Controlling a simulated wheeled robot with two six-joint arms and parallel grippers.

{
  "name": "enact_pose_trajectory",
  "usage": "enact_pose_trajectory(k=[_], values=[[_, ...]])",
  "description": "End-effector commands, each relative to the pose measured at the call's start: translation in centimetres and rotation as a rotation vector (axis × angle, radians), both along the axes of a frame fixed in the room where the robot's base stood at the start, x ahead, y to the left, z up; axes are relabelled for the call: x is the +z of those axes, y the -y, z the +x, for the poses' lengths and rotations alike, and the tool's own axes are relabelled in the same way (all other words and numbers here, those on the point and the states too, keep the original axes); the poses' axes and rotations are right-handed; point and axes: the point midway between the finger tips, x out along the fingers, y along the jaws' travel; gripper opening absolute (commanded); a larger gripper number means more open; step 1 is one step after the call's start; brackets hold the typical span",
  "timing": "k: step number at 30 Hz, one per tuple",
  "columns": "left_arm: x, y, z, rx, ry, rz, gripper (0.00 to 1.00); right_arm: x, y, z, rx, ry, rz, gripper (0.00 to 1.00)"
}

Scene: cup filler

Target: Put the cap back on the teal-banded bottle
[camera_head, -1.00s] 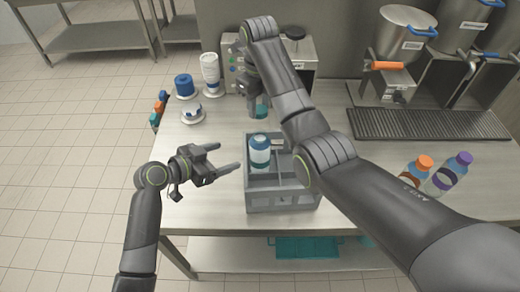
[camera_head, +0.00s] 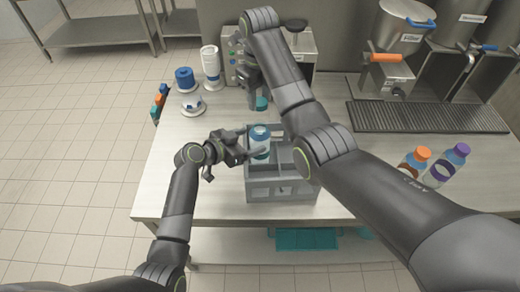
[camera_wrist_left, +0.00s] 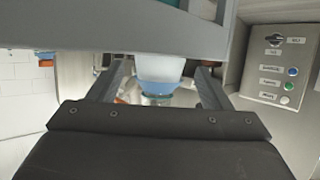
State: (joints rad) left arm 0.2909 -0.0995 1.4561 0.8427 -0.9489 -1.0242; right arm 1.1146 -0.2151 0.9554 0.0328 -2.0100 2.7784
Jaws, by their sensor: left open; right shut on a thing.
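The teal-banded bottle (camera_head: 260,136) stands upright in the grey crate (camera_head: 283,192), its top bluish and no cap visible on it. My left gripper (camera_head: 257,143) is open, its fingers on either side of the bottle's upper part. In the left wrist view the bottle (camera_wrist_left: 160,70) shows between the two spread fingers, with gaps at both sides. My right gripper (camera_head: 255,98) is shut on a teal cap (camera_head: 262,103), beyond the crate and above the table; its fingers are partly hidden by the arm.
The machine with buttons (camera_head: 305,65) is behind my right gripper.

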Motion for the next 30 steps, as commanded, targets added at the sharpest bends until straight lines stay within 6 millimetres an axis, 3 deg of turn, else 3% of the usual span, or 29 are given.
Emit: enact_pose_trajectory(k=[6,18,30], values=[[-0.7,1.3,1.1,-0.001,0.0,0.0,0.72,0.0,0.0,0.0,0.0,0.0,0.0,0.15],[-0.8,1.5,1.2,0.0,0.001,0.001,0.7,0.0,0.0,0.0,0.0,0.0,0.0,0.15],[-0.8,1.5,1.2,0.0,0.0,0.0,0.2,0.0,0.0,0.0,0.0,0.0,0.0,0.15]])
